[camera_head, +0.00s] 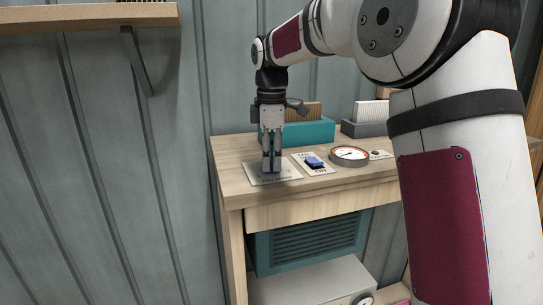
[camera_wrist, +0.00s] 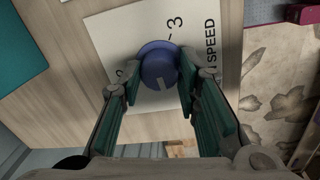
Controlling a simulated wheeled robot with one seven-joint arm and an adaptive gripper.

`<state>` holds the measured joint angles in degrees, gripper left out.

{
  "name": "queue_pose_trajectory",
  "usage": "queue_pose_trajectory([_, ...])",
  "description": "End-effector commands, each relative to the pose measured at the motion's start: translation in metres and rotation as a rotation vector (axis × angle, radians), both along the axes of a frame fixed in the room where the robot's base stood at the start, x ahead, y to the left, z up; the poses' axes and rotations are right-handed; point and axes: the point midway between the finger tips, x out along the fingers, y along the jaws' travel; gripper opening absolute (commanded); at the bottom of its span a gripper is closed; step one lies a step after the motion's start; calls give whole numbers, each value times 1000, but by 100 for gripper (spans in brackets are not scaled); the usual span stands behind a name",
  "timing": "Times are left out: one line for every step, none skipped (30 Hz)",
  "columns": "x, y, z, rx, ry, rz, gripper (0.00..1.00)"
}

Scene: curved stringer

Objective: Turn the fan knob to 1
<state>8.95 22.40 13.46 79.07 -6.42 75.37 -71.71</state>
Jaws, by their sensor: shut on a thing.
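The fan knob (camera_wrist: 158,64) is a round blue knob with a pale pointer line. It sits on a white plate (camera_wrist: 112,32) lettered "SPEED", with a "3" visible at the top in the wrist view; other marks are partly hidden by a finger. The pointer line faces the lower edge of that view, away from the "3". My gripper (camera_head: 271,167) points straight down over the plate (camera_head: 290,172) at the table's left front. Its fingers (camera_wrist: 152,80) are closed on the knob's sides. In the head view the fingers hide the knob.
On the wooden table (camera_head: 236,160), a blue switch (camera_head: 314,162) on a white plate and a round gauge (camera_head: 349,155) stand right of my gripper. A teal box (camera_head: 310,133) and a grey box (camera_head: 366,128) stand behind. A shelf (camera_head: 90,18) hangs at upper left.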

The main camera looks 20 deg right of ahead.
Motion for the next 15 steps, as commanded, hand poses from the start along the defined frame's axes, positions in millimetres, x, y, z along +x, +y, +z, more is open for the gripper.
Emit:
queue_pose_trajectory([0, 0, 1, 1, -1, 41, 2])
queue_pose_trajectory([-1, 0, 1, 1, -1, 69, 2])
queue_pose_trajectory([-1, 0, 1, 1, -1, 103, 2])
queue_pose_trajectory([0, 0, 1, 0, -1, 129, 2])
queue_pose_trajectory([0, 0, 1, 0, -1, 154, 2])
queue_pose_trajectory([-1, -1, 1, 0, 0, 185, 2])
queue_pose_trajectory([-1, -1, 1, 1, 0, 208, 2])
queue_pose_trajectory([0, -1, 1, 0, 0, 230, 2])
queue_pose_trajectory([0, -1, 1, 0, 0, 257, 2])
queue_pose_trajectory([0, -1, 1, 0, 0, 276, 2])
queue_pose_trajectory([0, -1, 1, 0, 0, 294, 2])
queue_pose_trajectory([0, -1, 1, -1, 0, 318, 2])
queue_pose_trajectory([0, -1, 1, -1, 0, 333, 2])
queue_pose_trajectory([0, -1, 1, -1, 0, 348, 2])
queue_pose_trajectory([0, -1, 1, 0, 0, 366, 2])
